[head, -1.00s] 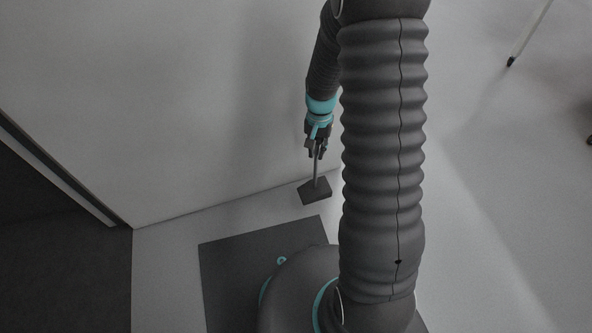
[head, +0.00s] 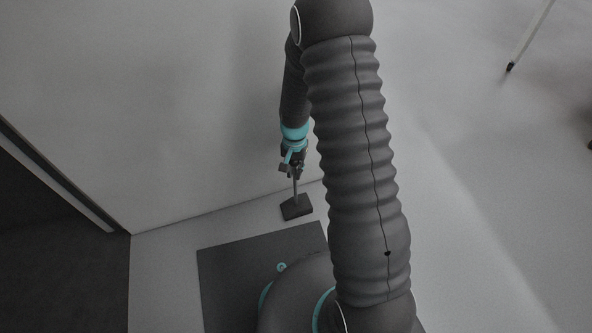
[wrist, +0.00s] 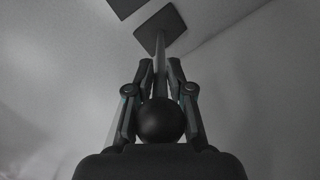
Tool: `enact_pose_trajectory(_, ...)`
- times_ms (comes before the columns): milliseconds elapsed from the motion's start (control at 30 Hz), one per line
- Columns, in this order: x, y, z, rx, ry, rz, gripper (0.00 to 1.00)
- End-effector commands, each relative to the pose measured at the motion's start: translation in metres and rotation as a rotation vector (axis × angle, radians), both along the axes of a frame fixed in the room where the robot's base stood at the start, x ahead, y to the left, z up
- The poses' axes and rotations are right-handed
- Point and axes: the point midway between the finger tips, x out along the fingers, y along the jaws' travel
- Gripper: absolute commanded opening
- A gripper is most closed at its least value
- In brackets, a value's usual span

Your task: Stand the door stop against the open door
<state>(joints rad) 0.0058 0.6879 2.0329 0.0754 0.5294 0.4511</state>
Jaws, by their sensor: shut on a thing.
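The door stop is a dark wedge-like block (head: 296,207) with a thin upright rod and a black ball knob (wrist: 160,120) on top. My gripper (head: 294,172) is shut on the rod, below the knob. In the wrist view the rod runs between the fingers of my gripper (wrist: 160,67) to the block (wrist: 160,29). The block is at or just above the floor; I cannot tell whether it touches. A large pale upright panel (head: 190,110), seemingly the door, stands behind it. The block appears close to the panel's bottom edge, with a small strip of floor visible between.
A dark floor area (head: 60,270) lies at the left, beyond the panel's left end, with a dark and pale strip (head: 60,180) above it. A thin pale leg with a dark tip (head: 511,66) stands at the upper right. The pale floor at right is clear.

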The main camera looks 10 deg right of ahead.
Motion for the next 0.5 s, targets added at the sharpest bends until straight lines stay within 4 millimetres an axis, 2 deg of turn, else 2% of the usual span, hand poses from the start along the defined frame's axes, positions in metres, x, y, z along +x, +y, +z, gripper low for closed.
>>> enact_pose_trajectory(367, 0.0007, 0.0000, -0.0031, 0.000, -0.002, 0.001, 0.00)
enact_pose_trajectory(400, 0.0002, -0.0001, -0.0028, 0.000, -0.001, 0.001, 0.27)
enact_pose_trajectory(467, 0.0002, -0.0001, -0.0026, 0.000, -0.001, 0.001, 0.42)
enact_pose_trajectory(500, 0.0002, -0.0001, -0.0026, 0.000, -0.001, 0.001, 0.46)
